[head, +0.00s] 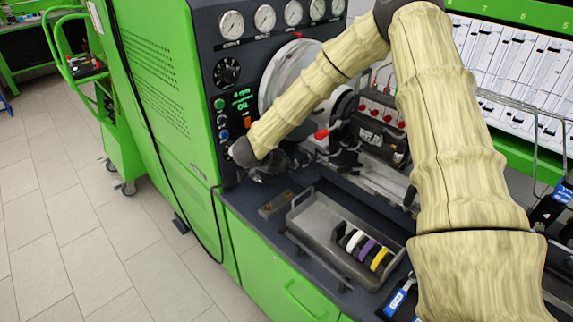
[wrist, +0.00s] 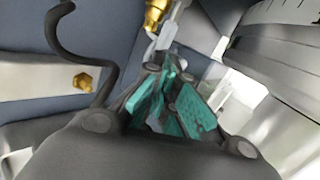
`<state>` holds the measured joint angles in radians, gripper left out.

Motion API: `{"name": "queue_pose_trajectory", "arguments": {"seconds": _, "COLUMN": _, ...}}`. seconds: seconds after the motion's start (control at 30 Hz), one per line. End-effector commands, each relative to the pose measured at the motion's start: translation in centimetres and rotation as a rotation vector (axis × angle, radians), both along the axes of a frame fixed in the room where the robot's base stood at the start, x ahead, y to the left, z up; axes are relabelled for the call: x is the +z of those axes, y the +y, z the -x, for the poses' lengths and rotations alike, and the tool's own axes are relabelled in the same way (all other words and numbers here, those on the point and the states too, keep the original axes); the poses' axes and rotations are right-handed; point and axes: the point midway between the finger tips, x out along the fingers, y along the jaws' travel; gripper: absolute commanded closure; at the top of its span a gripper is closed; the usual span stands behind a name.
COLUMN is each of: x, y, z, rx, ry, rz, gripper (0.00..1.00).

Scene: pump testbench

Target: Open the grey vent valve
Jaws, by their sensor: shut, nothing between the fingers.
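My gripper (wrist: 168,78) is shut, with its teal finger pads close together in the wrist view. A small light grey piece (wrist: 167,36) shows just beyond the fingertips, beside a brass fitting (wrist: 156,14). It may be the grey vent valve's handle; I cannot tell whether the fingers touch it. In the head view my gripper (head: 275,165) is low at the front of the testbench, right of the control panel. No grey valve can be made out there; my arm and gripper cover part of that area.
A black bent hose or rod (wrist: 60,35) and a second brass fitting (wrist: 83,82) are left of my fingers. A large ribbed grey part (wrist: 285,55) is close on the right. A red-tipped lever (head: 321,134) and a grey tray (head: 318,222) with coloured rings are nearby.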

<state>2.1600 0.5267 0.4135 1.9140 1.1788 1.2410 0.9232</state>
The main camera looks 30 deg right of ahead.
Motion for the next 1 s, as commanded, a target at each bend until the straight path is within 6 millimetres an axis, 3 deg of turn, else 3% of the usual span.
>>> {"name": "queue_pose_trajectory", "arguments": {"seconds": 0.3, "x": -0.1, "y": 4.1, "z": 1.0, "rx": 0.006, "ry": 0.002, "rz": 0.001, "gripper": 1.0}}
{"name": "queue_pose_trajectory", "arguments": {"seconds": 0.7, "x": 4.9, "y": 8.4, "z": 3.1, "rx": -0.001, "ry": -0.002, "rz": 0.0, "gripper": 1.0}}
{"name": "queue_pose_trajectory", "arguments": {"seconds": 1.0, "x": 6.7, "y": 10.1, "z": 3.8, "rx": 0.0, "ry": 0.0, "rz": 0.0, "gripper": 1.0}}
